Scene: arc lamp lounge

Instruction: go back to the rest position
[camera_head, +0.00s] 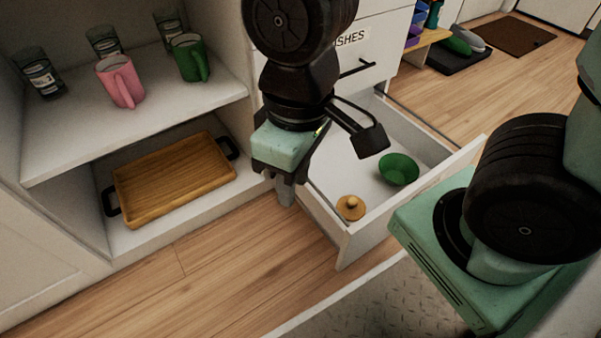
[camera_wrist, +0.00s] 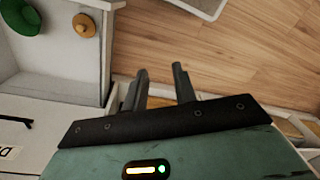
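My gripper (camera_head: 285,192) hangs pointing down in the head view, between the open shelf cabinet and the pulled-out drawer, to the left of the drawer's contents. In the wrist view its two dark fingers (camera_wrist: 160,77) stand apart. Wood floor shows between them and they hold nothing. My arm hides part of the drawer fronts and the drawer's left side in the head view.
The open drawer (camera_head: 375,225) holds a green bowl (camera_head: 399,169) and a wooden lid (camera_head: 351,207). The shelf (camera_head: 150,128) at left bears a pink mug (camera_head: 120,84), a green mug (camera_head: 188,59) and glasses. A wooden tray (camera_head: 175,180) lies below. Floor (camera_head: 190,275) in front is clear.

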